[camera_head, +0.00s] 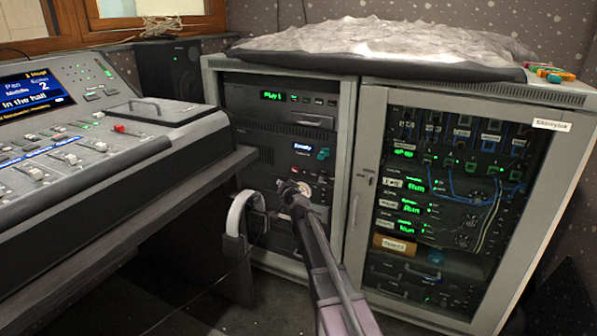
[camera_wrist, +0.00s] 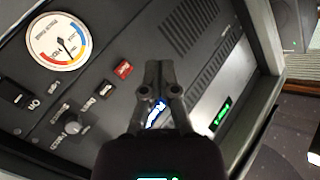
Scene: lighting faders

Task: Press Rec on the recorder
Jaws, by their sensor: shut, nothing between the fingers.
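The recorder appears to be the dark rack unit (camera_head: 262,150) with a small blue-white display (camera_head: 303,147) in the left cabinet. In the wrist view, a red button (camera_wrist: 123,69) with small white marks sits on a dark panel; I cannot read its label for certain. Black buttons (camera_wrist: 103,88) lie beside it. My gripper (camera_wrist: 157,68) is shut and empty, its tips just right of the red button. They cover part of a lit blue-white display (camera_wrist: 156,115). In the head view my gripper (camera_head: 284,184) is at the rack's front; contact cannot be told.
A round dial (camera_wrist: 62,42), a knob (camera_wrist: 72,127) and a rocker switch (camera_wrist: 15,95) are on the same panel. A glass-doored rack (camera_head: 350,215) stands at right.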

